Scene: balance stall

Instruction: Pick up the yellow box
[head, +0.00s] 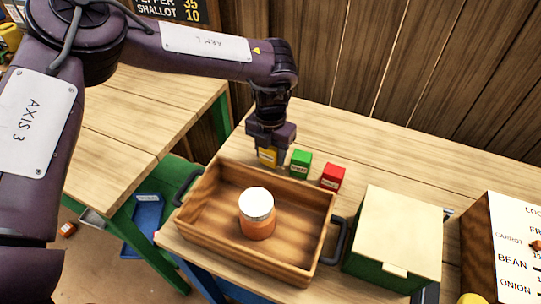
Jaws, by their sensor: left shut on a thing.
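The yellow box (267,157) is small and stands on the wooden table (420,178) behind the wooden tray. My left gripper (268,150) reaches down over it from above and is shut on it. The fingers cover part of the box, and I cannot tell whether its base touches the table. A green box (301,163) and a red box (332,177) stand in a row to its right. My right gripper is not in view.
The tray (285,266) with dark handles holds a jar (257,214) with a pale lid. A green box with a cream lid (400,225) stands at the right, near a price sign (518,250). A plank wall (390,60) rises behind. Another table (120,125) is at the left.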

